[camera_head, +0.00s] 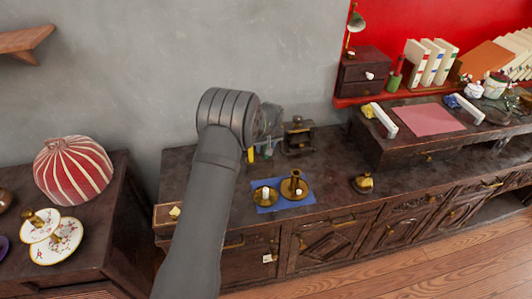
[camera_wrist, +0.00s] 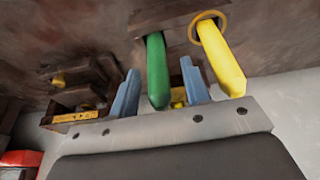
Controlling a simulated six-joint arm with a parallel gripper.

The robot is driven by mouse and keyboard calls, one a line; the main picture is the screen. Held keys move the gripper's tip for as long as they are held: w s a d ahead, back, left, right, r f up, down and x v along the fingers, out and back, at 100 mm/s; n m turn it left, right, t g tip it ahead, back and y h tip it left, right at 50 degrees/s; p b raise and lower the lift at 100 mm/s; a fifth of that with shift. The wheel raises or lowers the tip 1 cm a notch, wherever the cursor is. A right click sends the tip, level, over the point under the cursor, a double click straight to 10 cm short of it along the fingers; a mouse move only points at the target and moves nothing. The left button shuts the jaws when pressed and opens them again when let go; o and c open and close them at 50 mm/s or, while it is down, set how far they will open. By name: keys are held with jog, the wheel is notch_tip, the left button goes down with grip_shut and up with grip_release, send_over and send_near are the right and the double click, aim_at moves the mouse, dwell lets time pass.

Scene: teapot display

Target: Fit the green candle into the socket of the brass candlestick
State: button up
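The green candle (camera_wrist: 157,70) shows between my gripper's two blue-grey fingers (camera_wrist: 159,66) in the wrist view, with a visible gap on each side. Its far end meets a dark wooden holder (camera_wrist: 178,22). My gripper is open; in the head view my own arm largely hides it. A brass candlestick (camera_head: 295,186) with an upright socket stands on a blue mat (camera_head: 297,203) on the dark cabinet. A second brass holder (camera_head: 265,196) with a whitish piece on it stands beside it to the left.
A yellow candle (camera_wrist: 222,62) stands close to the right finger in a brass-coloured ring. A dark boxy object (camera_head: 298,137) is at the wall. Another brass piece (camera_head: 362,184) stands right of the mat, with bare cabinet top (camera_head: 330,190) between.

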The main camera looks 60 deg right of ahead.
grip_shut()
jog(key=v, duration=0.3)
jog(key=d+v, duration=0.1)
jog(key=shift+w+a+r, duration=0.1)
jog(key=shift+r, duration=0.3)
jog(key=s+a+r, duration=0.3)
jog(key=s+r, duration=0.1)
jog(key=s, duration=0.5)
jog(key=s+a+r, duration=0.3)
jog(key=s, duration=0.5)
jog(key=s+a+r, duration=0.3)
jog(key=s+r, duration=0.1)
jog(key=s, duration=0.5)
jog(key=shift+w+d+f, duration=0.6)
jog(key=shift+w+f, duration=1.15)
jog(key=shift+w+d+f, duration=0.55)
jog(key=shift+w+f, duration=1.15)
jog(key=shift+f, duration=0.1)
jog(key=shift+w+d+f, duration=0.6)
jog(key=shift+w+f, duration=1.15)
